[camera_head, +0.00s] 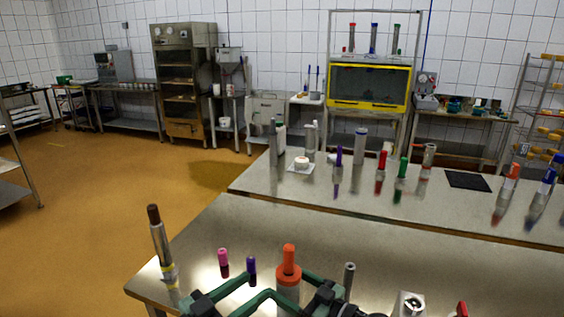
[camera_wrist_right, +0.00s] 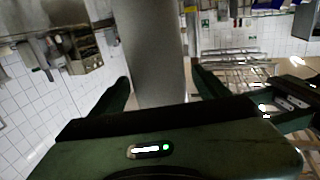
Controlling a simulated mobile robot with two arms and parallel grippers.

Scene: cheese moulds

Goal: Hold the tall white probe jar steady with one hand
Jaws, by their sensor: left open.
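A tall pale jar (camera_head: 288,293) with an orange top (camera_head: 288,262) stands upright at the near edge of the head view. Green gripper fingers lie on both sides of it and hide part of its lower body. My left gripper (camera_head: 257,284) is open, at the jar's left side. My right gripper (camera_head: 293,285) comes from the right, its fingers beside the jar. In the right wrist view, a wide pale grey cylinder (camera_wrist_right: 152,50) stands between the fingers of the right gripper (camera_wrist_right: 160,77). Whether both fingers press on it is unclear.
On the near steel table (camera_head: 400,255) stand a brown-topped cylinder (camera_head: 160,245), a pink-capped vial (camera_head: 223,259), a purple-capped vial (camera_head: 251,267) and a grey rod (camera_head: 349,274). A farther table (camera_head: 270,185) holds several capped tubes, a small white pot (camera_head: 301,162) and a black mat (camera_head: 467,180).

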